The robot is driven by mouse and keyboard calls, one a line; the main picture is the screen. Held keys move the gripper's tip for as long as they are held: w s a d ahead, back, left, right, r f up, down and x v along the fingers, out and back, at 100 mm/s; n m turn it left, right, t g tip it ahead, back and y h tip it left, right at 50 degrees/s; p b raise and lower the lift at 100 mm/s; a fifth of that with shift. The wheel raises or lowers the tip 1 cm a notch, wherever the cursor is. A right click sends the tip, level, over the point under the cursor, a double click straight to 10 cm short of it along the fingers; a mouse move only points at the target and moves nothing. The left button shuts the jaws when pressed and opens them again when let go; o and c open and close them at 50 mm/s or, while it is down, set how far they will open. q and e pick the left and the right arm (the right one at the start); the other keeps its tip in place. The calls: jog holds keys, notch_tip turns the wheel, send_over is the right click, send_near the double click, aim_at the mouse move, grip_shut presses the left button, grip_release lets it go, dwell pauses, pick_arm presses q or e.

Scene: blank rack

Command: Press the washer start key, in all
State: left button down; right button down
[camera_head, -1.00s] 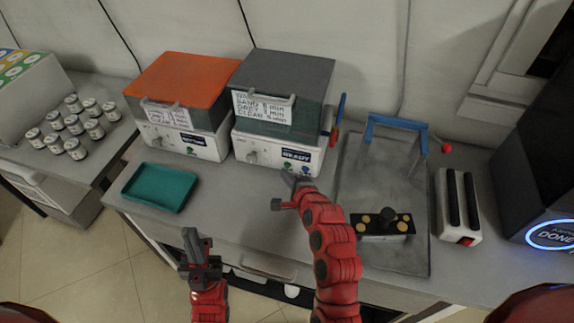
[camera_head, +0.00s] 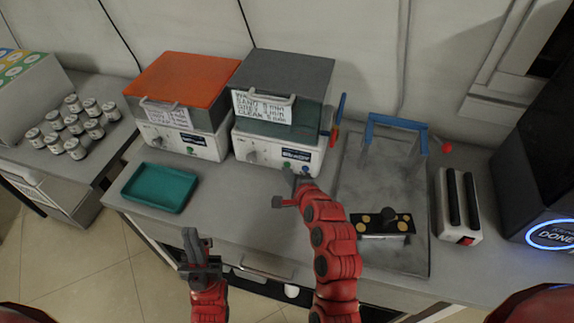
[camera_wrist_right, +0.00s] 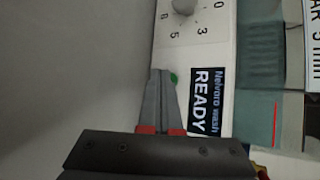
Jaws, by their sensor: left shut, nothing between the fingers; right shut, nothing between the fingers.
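The washer (camera_head: 243,149) is the grey-lidded box with a white front, a dial, a display, a green key (camera_head: 287,167) and a blue key (camera_head: 305,170). In the right wrist view its display (camera_wrist_right: 206,101) reads "Nelvara wash READY", and the green key (camera_wrist_right: 174,78) shows beside my fingertips. The blue key is not seen there. My right gripper (camera_head: 301,181) is shut and empty, just in front of the washer's lower right front; contact cannot be told. It also shows in the right wrist view (camera_wrist_right: 161,74). My left gripper (camera_head: 190,235) is shut and empty near the counter's front edge.
An orange-lidded machine (camera_head: 182,82) stands left of the washer. A teal tray (camera_head: 160,187) lies in front of it. Several jars (camera_head: 74,123) stand far left.

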jog(key=shift+w+d, duration=0.15)
jog(key=shift+w, duration=0.35)
dwell(0.6)
dwell(0.3)
jog(key=shift+s+a+p, duration=0.25)
jog(key=shift+s+p, duration=0.2)
jog(key=shift+s, duration=0.35)
jog(key=shift+s+a+r+p, duration=0.1)
jog(key=shift+s+a+p, duration=0.15)
jog(key=shift+s+p, duration=0.45)
jog(key=shift+s+a+p, duration=0.25)
jog(key=shift+s+p, duration=0.15)
jog(key=shift+s, duration=0.25)
jog(key=shift+s+a+p, duration=0.2)
jog(key=shift+s+p, duration=0.15)
jog(key=shift+s, duration=0.25)
jog(key=shift+s+a, duration=0.1)
jog(key=shift+s, duration=0.35)
